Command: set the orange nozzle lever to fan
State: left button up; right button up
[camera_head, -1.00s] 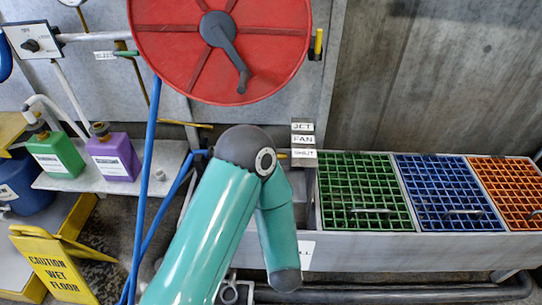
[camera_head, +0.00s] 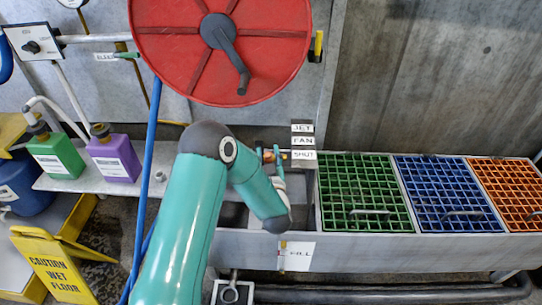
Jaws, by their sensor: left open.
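A small label plate (camera_head: 302,141) stands left of the green grate, reading JET, FAN and SHUT from top to bottom. Just left of the plate, a small orange piece (camera_head: 284,155), which looks like the nozzle lever, shows at about the height of the SHUT label. It is partly hidden by my gripper. My left gripper (camera_head: 268,154) is open beside it, pointing away from me, with my teal forearm bent in front. I cannot tell whether the fingers touch the lever. The nozzle body is mostly hidden. My right gripper is not in view.
A red hose reel (camera_head: 275,40) hangs above, with a blue hose (camera_head: 146,190) running down. Green (camera_head: 56,157) and purple (camera_head: 113,160) bottles stand on the shelf at left. A yellow wet floor sign (camera_head: 52,268) stands lower left. Green, blue and orange grates cover the trough (camera_head: 400,245).

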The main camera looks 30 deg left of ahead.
pick_arm(q)
grip_shut()
